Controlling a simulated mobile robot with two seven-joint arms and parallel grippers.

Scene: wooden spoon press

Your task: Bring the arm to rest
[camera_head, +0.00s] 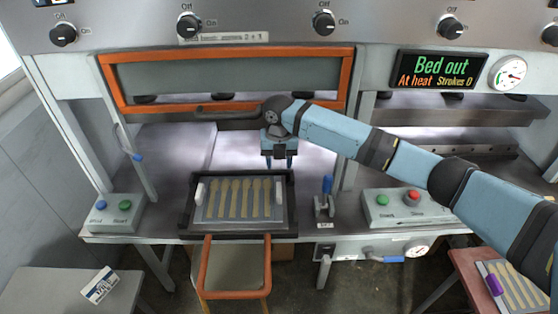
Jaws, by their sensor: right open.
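My right arm reaches in from the right edge across the front of the press. My right gripper (279,165) hangs with its fingers downward, open and empty, just behind the black-framed tray (187,205). The tray holds several pale wooden spoons (245,198) in a row on a grey plate. The gripper appears to be above the tray's back edge; I cannot tell the exact gap. My left gripper is not in view.
An orange-framed guard (349,75) spans above the bed. A blue-handled lever (326,190) and a button box (405,208) stand right of the tray; another button box (113,215) stands left. The display (441,68) reads "Bed out". More spoons (515,285) lie lower right.

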